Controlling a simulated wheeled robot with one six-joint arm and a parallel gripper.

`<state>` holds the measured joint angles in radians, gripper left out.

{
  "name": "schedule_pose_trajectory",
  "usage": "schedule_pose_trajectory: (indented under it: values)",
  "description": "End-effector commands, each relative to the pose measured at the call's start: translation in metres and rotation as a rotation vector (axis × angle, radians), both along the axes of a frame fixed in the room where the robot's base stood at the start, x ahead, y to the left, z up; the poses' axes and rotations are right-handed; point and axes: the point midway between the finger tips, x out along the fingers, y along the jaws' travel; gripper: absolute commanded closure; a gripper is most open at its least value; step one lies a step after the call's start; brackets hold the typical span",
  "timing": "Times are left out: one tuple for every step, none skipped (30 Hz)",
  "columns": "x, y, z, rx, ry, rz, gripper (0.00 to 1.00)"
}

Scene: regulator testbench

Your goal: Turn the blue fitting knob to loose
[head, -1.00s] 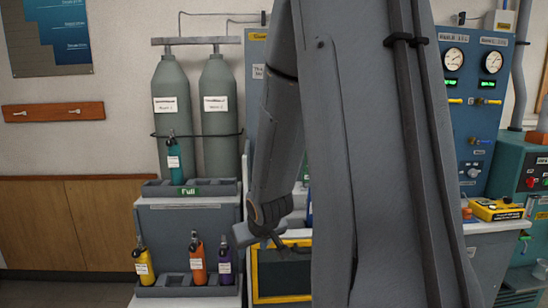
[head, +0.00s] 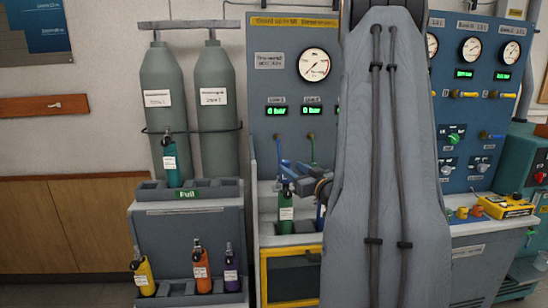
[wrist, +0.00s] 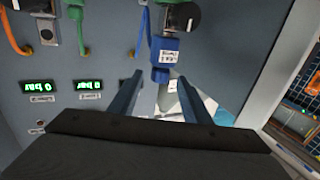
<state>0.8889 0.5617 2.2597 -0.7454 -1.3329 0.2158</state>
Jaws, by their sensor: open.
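The blue fitting (wrist: 166,46) shows in the wrist view at the upper middle, on the end of a blue hose, with a small white label and a narrower blue end (wrist: 160,75). I cannot tell the knob's setting. My gripper (wrist: 160,96) is open and empty, its two fingers apart on either side of the line to the fitting, whose narrow end lies just beyond the fingertips.
A green bottle (head: 286,213) stands below my gripper, beside a partly hidden blue one (head: 320,216). A green hose (head: 313,149) hangs close to the right. The fill panel (head: 275,88) has a gauge and 0 bar displays. A bottle rack (head: 205,240) stands left.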

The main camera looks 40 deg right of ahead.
Motion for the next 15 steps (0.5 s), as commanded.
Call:
schedule_pose_trajectory:
  values:
    - [0.0,-0.001,0.0,0.0,0.0,-0.002,0.56]
    - [0.0,-0.001,0.0,0.0,0.0,-0.002,0.56]
    - [0.0,-0.001,0.0,0.0,0.0,-0.002,0.56]
    - [0.001,-0.002,0.0,0.0,0.0,-0.003,0.56]
    - [0.002,-0.002,0.001,0.0,0.0,-0.004,0.56]
    - [0.005,-0.004,0.001,0.0,0.0,-0.005,0.56]
    - [0.007,-0.005,0.001,-0.001,0.0,-0.006,0.56]
    - [0.011,-0.006,0.001,-0.001,-0.001,-0.006,0.56]
    - [0.016,-0.007,0.001,-0.001,0.0,-0.006,0.56]
    - [0.02,-0.008,0.001,0.0,0.001,-0.007,0.56]
    - [0.025,-0.01,0.001,0.0,0.001,-0.008,0.56]
    - [0.031,-0.011,0.001,0.0,0.001,-0.009,0.56]
    - [0.035,-0.012,0.002,-0.001,0.0,-0.009,0.56]
    - [0.04,-0.013,0.001,0.0,0.001,-0.009,0.56]
    - [0.046,-0.014,0.001,0.0,0.001,-0.01,0.56]
